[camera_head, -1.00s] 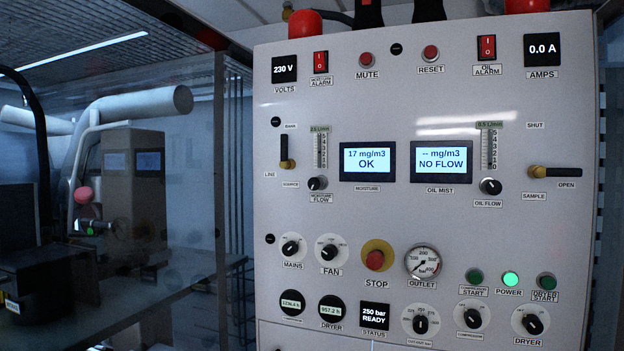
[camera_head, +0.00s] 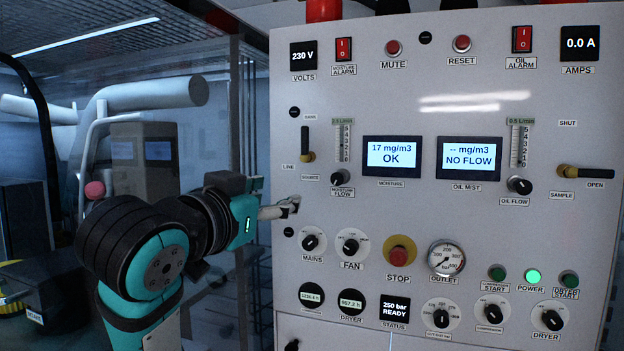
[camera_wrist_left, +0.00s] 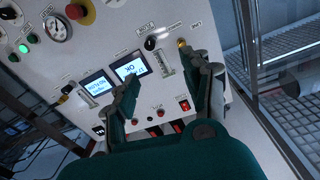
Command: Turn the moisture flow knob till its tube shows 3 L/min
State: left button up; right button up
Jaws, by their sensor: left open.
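The moisture flow knob (camera_head: 341,177) is a black round knob with a pale pointer on the white panel. Its flow tube (camera_head: 344,142) is a narrow vertical scale marked 0 to 5 right above it; its exact level is too small to read. My left gripper (camera_head: 285,207) is in front of the panel, below and left of the knob, apart from it. In the left wrist view the open, empty fingers (camera_wrist_left: 168,78) point toward the panel, with the knob (camera_wrist_left: 150,43) and tube (camera_wrist_left: 165,62) beyond them. My right gripper is not in view.
The moisture display (camera_head: 392,157) reads 17 mg/m3 OK. A source lever (camera_head: 307,157) sits left of the tube. The mains knob (camera_head: 311,242), fan knob (camera_head: 350,246) and red stop button (camera_head: 399,257) lie below. The oil flow knob (camera_head: 519,185) is to the right.

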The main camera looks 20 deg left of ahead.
pick_arm(q)
jog(key=p, duration=0.6)
send_near(339, 178)
jog(key=w+a, duration=0.3)
jog(key=w, duration=0.1)
jog(key=shift+w+f, duration=0.3)
jog(key=shift+w, duration=0.15)
jog(key=c, duration=0.9)
grip_shut()
jog(key=shift+c, duration=0.5)
grip_release()
jog(key=o, duration=1)
